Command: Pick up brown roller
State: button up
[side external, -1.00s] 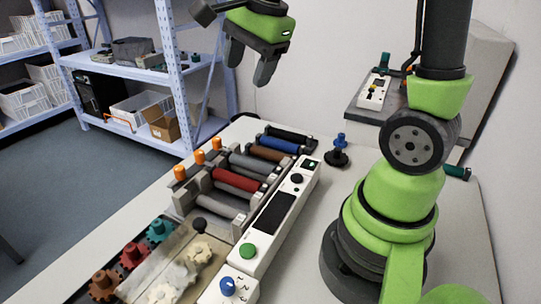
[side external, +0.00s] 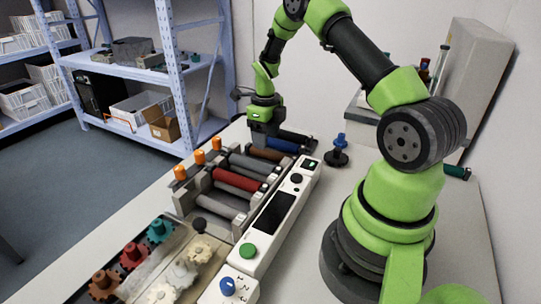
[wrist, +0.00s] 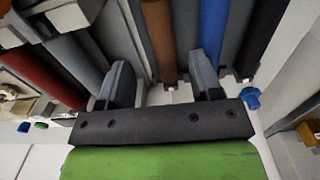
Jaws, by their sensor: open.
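The brown roller (side external: 268,154) lies in the row of rollers at the far end of the printer unit, between a grey roller and the blue roller (side external: 278,145). My gripper (side external: 262,136) is open and points down over the brown and blue rollers, hiding part of them in the side view. In the wrist view the brown roller (wrist: 159,40) runs up the picture between the two separated fingers of my gripper (wrist: 161,66). The right finger appears close to the blue roller's side. I cannot tell how high the fingertips are above the roller.
The red roller (side external: 238,180) and grey rollers lie nearer in the same row, with orange knobs (side external: 199,157) along the left. The white control panel (side external: 278,218) runs along the right. A blue-topped knob (side external: 339,145) stands on the table at right.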

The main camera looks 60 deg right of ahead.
aim_at(270, 151)
jog(key=f, duration=0.2)
jog(key=s+f, duration=0.1)
jog(key=f, duration=0.2)
jog(key=shift+d+f, duration=0.1)
jog(key=shift+f, duration=0.05)
grip_shut()
dwell(1.3)
